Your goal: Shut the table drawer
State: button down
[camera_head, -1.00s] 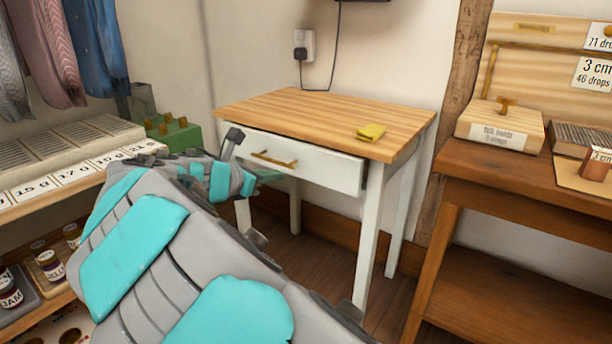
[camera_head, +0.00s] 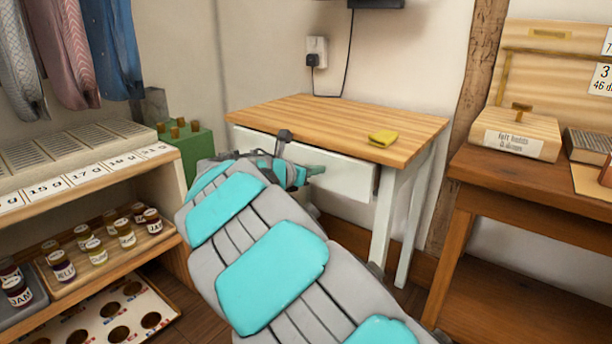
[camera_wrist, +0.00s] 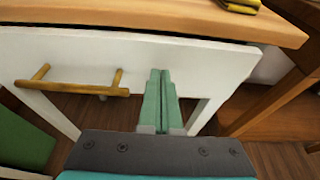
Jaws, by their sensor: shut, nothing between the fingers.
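The wooden-topped table (camera_head: 330,122) has a white drawer (camera_head: 350,180) under its top. The drawer front stands out a little from the frame, with a dark gap along its upper edge in the wrist view (camera_wrist: 215,62). Its brass handle (camera_wrist: 70,89) lies left of my gripper in the wrist view and is hidden by my arm in the head view. My gripper (camera_wrist: 160,72) is shut and empty, its green fingertips at the drawer front, right of the handle. I cannot tell whether they touch it. The gripper also shows in the head view (camera_head: 318,169).
A yellow cloth-like item (camera_head: 383,138) lies on the tabletop. A shelf with jars (camera_head: 125,232) and a green block (camera_head: 186,150) stand at left. A brown wooden desk (camera_head: 530,185) stands close at right. Some floor shows below the table.

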aim_at(326, 161)
jog(key=shift+w+d, duration=0.3)
jog(key=w+p, duration=0.1)
jog(key=w+d+p, duration=0.1)
jog(key=d+p, duration=0.1)
jog(key=p, duration=0.1)
jog(key=shift+w+d+r, duration=0.2)
jog(key=shift+w+r, duration=0.1)
jog(key=shift+w, duration=0.1)
jog(key=shift+w+d+f+p, duration=0.15)
jog(key=shift+w+d+p, duration=0.1)
jog(key=shift+w+p, duration=0.25)
jog(key=shift+s, duration=0.15)
